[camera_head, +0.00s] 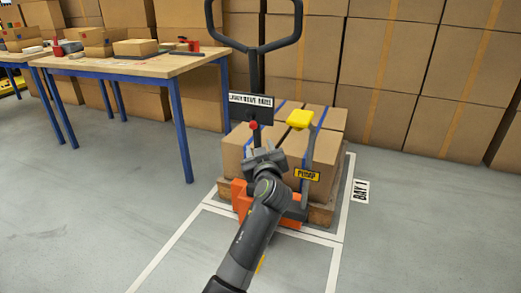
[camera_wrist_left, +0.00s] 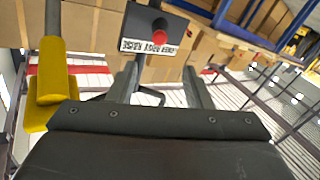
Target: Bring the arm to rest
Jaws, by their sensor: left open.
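My left gripper (camera_head: 263,152) is open and empty in front of the pallet jack, just below its red knob (camera_head: 253,125) in the head view. In the left wrist view its two fingers stand apart (camera_wrist_left: 160,88), with the red knob (camera_wrist_left: 159,39) beyond them and the sign plate (camera_wrist_left: 150,30) upside down. I cannot tell how far the fingertips are from the knob; nothing shows between the fingers. My right gripper is not in view.
The orange pallet jack (camera_head: 240,197) has a tall black handle (camera_head: 254,48) and a yellow pump pedal (camera_head: 300,118). Boxes (camera_head: 323,160) stand on its pallet in the marked bay. A workbench (camera_head: 150,68) is at left, stacked cartons (camera_head: 420,70) behind. Floor (camera_head: 430,230) at right is clear.

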